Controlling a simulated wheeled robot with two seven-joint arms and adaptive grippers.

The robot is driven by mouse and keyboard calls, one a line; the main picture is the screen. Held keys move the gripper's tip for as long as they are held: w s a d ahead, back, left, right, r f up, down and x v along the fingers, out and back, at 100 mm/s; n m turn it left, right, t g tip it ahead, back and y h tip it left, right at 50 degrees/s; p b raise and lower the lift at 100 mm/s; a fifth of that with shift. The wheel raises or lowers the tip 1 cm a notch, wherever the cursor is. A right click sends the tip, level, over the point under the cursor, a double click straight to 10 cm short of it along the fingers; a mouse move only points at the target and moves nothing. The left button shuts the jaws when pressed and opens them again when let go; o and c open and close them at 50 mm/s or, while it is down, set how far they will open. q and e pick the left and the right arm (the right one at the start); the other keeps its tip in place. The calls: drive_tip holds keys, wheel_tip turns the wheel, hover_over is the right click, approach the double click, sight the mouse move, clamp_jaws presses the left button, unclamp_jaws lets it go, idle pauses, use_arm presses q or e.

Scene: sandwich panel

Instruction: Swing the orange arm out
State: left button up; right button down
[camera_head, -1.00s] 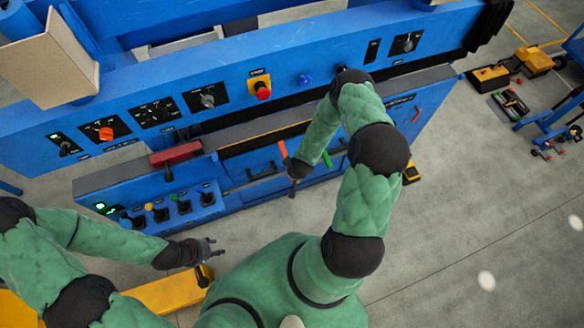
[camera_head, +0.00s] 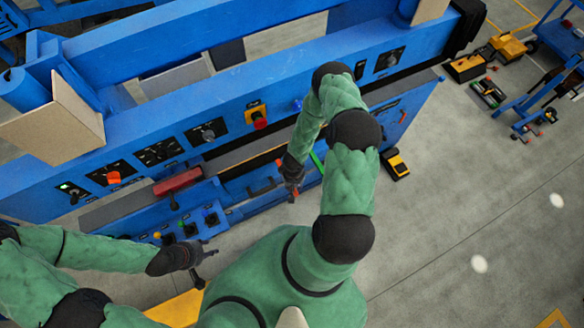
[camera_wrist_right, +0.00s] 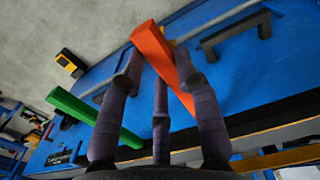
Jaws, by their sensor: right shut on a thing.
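The orange arm (camera_wrist_right: 160,52) is a flat bar that shows large in the right wrist view, between the purple fingers of my right gripper (camera_wrist_right: 160,75). The gripper is shut on it, and the bar's broad end sticks out past the fingers. In the head view my right gripper (camera_head: 292,180) is at the front of the blue panel (camera_head: 240,85) and hides most of the bar; a bit of orange (camera_head: 294,193) shows below it. My left gripper (camera_head: 203,262) is open and empty, low in front of the panel.
A green bar (camera_wrist_right: 85,107) lies beside the orange arm. A red handle (camera_head: 177,181) and several black knobs are to the left. Open floor (camera_head: 450,200) lies to the right.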

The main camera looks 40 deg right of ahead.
idle(0.3)
drive_tip(key=c, duration=0.9)
unclamp_jaws()
wheel_tip(320, 180, up, 12)
drive_tip(key=shift+w, duration=0.15)
drive_tip(key=s+a+f+y+b, duration=0.1)
drive_tip(key=a+f+b, duration=0.5)
drive_tip(key=a+b, duration=0.1)
drive_tip(key=s+a+f+y+b, duration=0.1)
drive_tip(key=a+f+b, duration=0.5)
drive_tip(key=f+b, duration=0.1)
drive_tip(key=s+a+f+y+b, duration=0.1)
drive_tip(key=a+f+y+b, duration=0.1)
drive_tip(key=a+f+b, duration=0.4)
drive_tip(key=shift+s+a+f+t+b, duration=0.1)
drive_tip(key=shift+a+f+t+b, duration=0.05)
drive_tip(key=shift+a+b, duration=0.4)
drive_tip(key=shift+s+a+f+t+b, duration=0.15)
drive_tip(key=shift+a+b, duration=0.15)
drive_tip(key=shift+b, duration=0.45)
